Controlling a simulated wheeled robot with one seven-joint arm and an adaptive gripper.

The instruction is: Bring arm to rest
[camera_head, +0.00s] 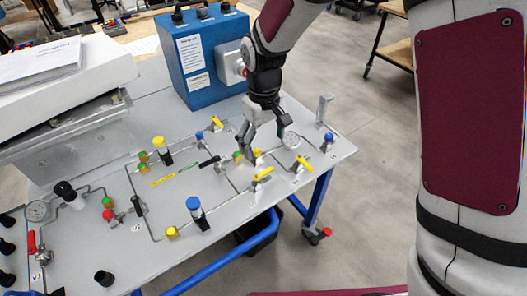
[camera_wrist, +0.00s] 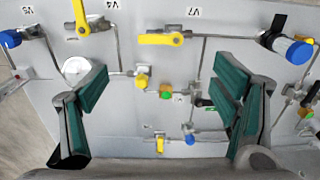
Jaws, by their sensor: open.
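My gripper (camera_head: 266,136) hangs low over the right half of the grey panel table (camera_head: 120,255), pointing down. In the wrist view my gripper (camera_wrist: 160,103) is open, its two green-padded fingers wide apart with nothing held between them. Between and beyond the fingers I see panel fittings: a yellow-capped fitting (camera_wrist: 142,81), a green-and-orange fitting (camera_wrist: 166,91) and a yellow valve handle (camera_wrist: 165,39) labelled V7. A round gauge (camera_wrist: 76,68) lies partly behind the left finger. I cannot tell whether the fingertips touch any fitting.
A blue box (camera_head: 200,60) with labels stands just behind my gripper. A blue-capped cylinder (camera_head: 196,212), a yellow-capped cylinder (camera_head: 160,150) and several valves rise from the panel. A white case (camera_head: 70,85) with papers is at the left. Open floor (camera_head: 360,150) lies right of the table.

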